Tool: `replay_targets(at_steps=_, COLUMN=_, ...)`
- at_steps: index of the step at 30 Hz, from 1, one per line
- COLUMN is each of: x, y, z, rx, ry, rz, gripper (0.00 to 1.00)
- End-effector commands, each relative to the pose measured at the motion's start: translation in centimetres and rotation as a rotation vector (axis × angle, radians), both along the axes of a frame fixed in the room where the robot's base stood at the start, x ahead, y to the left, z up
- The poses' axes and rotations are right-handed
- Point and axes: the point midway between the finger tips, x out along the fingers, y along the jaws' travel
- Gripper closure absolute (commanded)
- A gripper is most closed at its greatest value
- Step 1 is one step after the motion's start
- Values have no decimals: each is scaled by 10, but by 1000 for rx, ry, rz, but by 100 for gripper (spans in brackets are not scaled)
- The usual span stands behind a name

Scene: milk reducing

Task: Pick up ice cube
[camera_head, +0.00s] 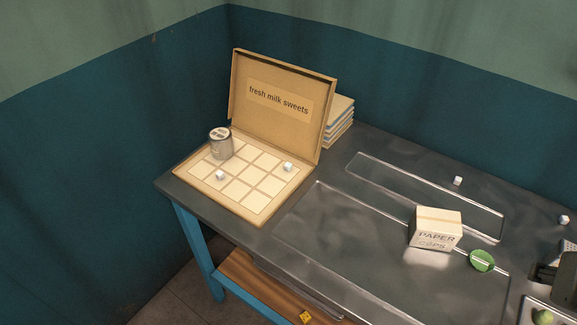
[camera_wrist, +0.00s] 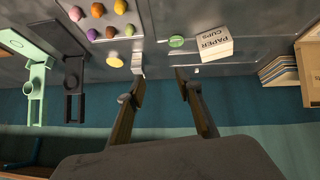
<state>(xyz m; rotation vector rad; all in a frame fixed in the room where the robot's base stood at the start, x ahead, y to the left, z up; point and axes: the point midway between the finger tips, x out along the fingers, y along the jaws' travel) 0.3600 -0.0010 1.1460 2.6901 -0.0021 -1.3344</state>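Small white cubes that look like ice cubes are in the head view. One cube (camera_head: 458,180) lies on the dark counter behind the paper cups box, and another cube (camera_head: 564,219) lies near the right edge. Two more, a left cube (camera_head: 220,175) and a right cube (camera_head: 287,166), sit on the sweets box grid. In the wrist view my gripper (camera_wrist: 160,80) is open, with its fingers spread and nothing between them. I cannot clearly make out my gripper in the head view.
The paper cups box (camera_head: 435,229) and a green round item (camera_head: 482,260) stand on the counter. An open sweets box (camera_head: 258,203) with a tin can (camera_head: 220,143) is at left. In the wrist view, coloured balls (camera_wrist: 97,10) and green and black devices (camera_wrist: 36,80) are at left.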

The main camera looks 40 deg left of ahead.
Motion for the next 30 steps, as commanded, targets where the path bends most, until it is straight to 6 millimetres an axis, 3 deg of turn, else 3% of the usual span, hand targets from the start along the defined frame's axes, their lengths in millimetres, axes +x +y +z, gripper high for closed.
replay_targets(at_steps=14, x=122, y=50, z=14, rx=-67, ry=-164, rz=164, gripper=65)
replay_targets(at_steps=23, x=187, y=106, z=10, rx=-69, ry=-258, rz=305, gripper=65)
replay_targets(at_steps=30, x=228, y=163, z=-4, rx=-48, ry=-320, rz=436, gripper=65)
